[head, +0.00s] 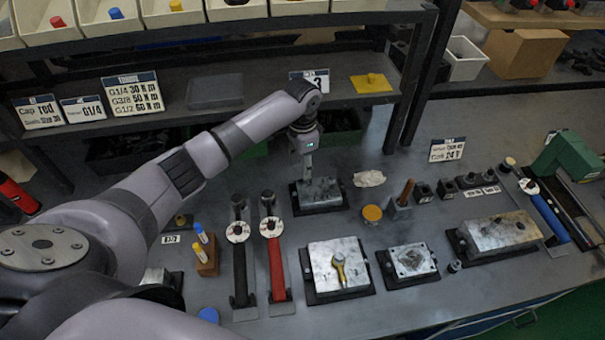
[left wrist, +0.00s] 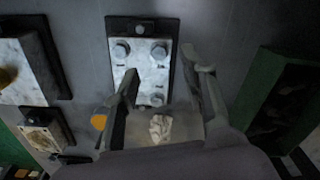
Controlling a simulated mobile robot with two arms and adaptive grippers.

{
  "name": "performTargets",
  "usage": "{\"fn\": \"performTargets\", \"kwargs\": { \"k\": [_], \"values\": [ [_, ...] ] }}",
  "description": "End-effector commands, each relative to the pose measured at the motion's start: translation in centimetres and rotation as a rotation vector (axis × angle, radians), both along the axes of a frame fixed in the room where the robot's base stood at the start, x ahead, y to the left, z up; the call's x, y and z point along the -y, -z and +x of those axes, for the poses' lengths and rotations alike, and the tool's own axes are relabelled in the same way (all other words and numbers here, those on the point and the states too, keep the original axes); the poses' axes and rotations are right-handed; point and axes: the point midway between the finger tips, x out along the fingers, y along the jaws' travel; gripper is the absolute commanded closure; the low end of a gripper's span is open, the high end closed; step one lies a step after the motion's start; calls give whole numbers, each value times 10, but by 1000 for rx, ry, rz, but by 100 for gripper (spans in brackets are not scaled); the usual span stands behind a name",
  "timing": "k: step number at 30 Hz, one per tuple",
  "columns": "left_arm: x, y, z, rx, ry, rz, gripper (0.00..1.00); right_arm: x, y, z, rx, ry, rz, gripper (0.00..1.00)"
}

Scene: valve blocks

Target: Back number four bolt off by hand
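A metal valve block (head: 320,193) on a black base stands at the back middle of the bench. In the left wrist view the block (left wrist: 141,70) has several hex-headed bolts on its top face. One bolt (left wrist: 157,99) shows near my fingers, and two (left wrist: 122,50) (left wrist: 159,50) sit at the far end. My left gripper (head: 306,176) is over the block, pointing down. In the left wrist view its fingers (left wrist: 165,85) are spread, with nothing gripped between them. The left finger covers part of the block. No bolt number is legible. My right gripper is out of view.
A crumpled rag (head: 369,178) and a yellow-orange round lid (head: 372,213) lie right of the block. Red-handled (head: 275,265) and black-handled (head: 240,265) torque wrenches lie in front left. More blocks (head: 338,262) (head: 412,260) stand in front. A shelf (head: 240,95) runs behind.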

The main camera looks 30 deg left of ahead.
Motion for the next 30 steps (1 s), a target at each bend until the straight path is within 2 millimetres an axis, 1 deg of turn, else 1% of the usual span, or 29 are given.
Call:
{"fn": "performTargets", "kwargs": {
  "k": [1, 6, 9, 12, 22, 30],
  "values": [
    [1, 10, -1, -6, -1, -1, 61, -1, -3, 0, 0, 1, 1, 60],
    [1, 37, -1, -3, 0, 0, 61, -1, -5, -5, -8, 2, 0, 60],
    [1, 47, 0, -3, 0, 0, 61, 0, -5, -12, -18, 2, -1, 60],
    [1, 54, 0, -1, 1, 0, 61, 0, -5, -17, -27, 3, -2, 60],
    [1, 57, 0, 0, 1, 0, 61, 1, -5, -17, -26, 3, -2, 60],
    [0, 56, 0, 0, 1, 0, 79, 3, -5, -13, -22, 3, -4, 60]
  ]
}}
